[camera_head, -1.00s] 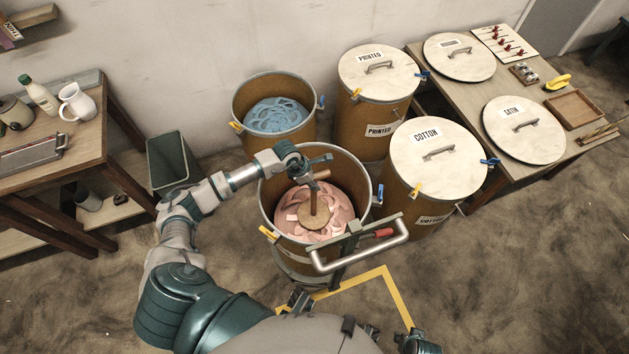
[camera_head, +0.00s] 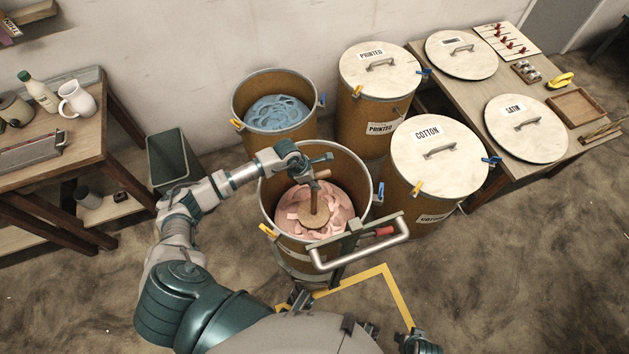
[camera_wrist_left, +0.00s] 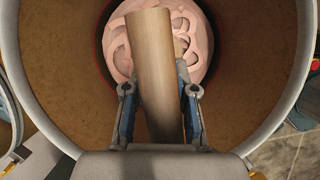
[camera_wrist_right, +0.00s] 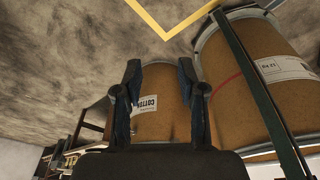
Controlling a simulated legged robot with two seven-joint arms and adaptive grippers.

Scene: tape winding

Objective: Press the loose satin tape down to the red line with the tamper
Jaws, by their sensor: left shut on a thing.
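The pink satin tape (camera_head: 341,204) lies in loose loops low inside the open drum (camera_head: 371,170) in front of me. The tamper's round wooden disc (camera_head: 312,218) rests on the tape, with its shaft upright. My left gripper (camera_head: 316,166) is over the drum's mouth, shut on the tamper. In the left wrist view the wooden tamper handle (camera_wrist_left: 151,60) lies between the fingers (camera_wrist_left: 160,100) and hides part of the tape (camera_wrist_left: 197,35). A thin dark red edge shows around the tape there. My right gripper (camera_wrist_right: 158,90) is open and empty, away from the tamper.
A metal bar handle (camera_head: 370,255) stands at the drum's near side. An open drum of blue tape (camera_head: 277,113) is behind it. Lidded drums marked COTTON (camera_head: 436,160) and PRINTED (camera_head: 380,70) stand to the right. A grey bin (camera_head: 170,160) is at left.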

